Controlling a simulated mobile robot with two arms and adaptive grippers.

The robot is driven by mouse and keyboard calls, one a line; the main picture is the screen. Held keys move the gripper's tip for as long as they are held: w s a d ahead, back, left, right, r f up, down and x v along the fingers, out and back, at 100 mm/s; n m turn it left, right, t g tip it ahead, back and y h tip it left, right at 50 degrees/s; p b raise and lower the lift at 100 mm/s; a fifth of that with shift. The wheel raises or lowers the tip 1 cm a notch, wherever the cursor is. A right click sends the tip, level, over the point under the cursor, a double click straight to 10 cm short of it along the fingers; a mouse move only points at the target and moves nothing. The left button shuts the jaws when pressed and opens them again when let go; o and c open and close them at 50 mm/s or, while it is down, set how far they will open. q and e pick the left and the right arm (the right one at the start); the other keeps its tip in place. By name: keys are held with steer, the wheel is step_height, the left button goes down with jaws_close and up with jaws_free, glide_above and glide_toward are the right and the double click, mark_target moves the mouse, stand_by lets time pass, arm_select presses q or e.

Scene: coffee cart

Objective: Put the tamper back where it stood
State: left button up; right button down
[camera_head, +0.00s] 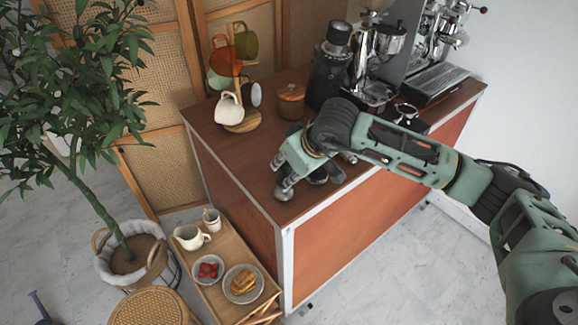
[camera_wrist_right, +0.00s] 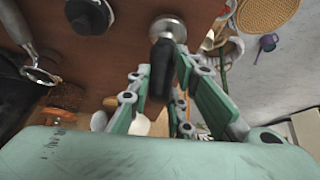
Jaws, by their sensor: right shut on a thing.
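The tamper, with a black handle and a round silver base, is in my right gripper; its handle (camera_wrist_right: 160,72) shows between the fingers in the wrist view. My right gripper (camera_wrist_right: 163,75) is shut on the handle, and the silver base points away from the palm. In the head view my right gripper (camera_head: 287,178) is over the near left corner of the wooden cart top (camera_head: 240,152), its wrist hiding part of the tamper. I cannot tell whether the base touches the top. My left gripper is not in view.
Another round metal piece (camera_wrist_right: 88,15) is near the tamper. A low side table (camera_head: 215,248) with cups and plates is beside the cart.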

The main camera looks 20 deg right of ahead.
steer(key=shift+f, duration=0.4)
steer(key=shift+f, duration=0.1)
steer(key=c, duration=1.6)
jaws_free()
steer(key=shift+o, duration=0.2)
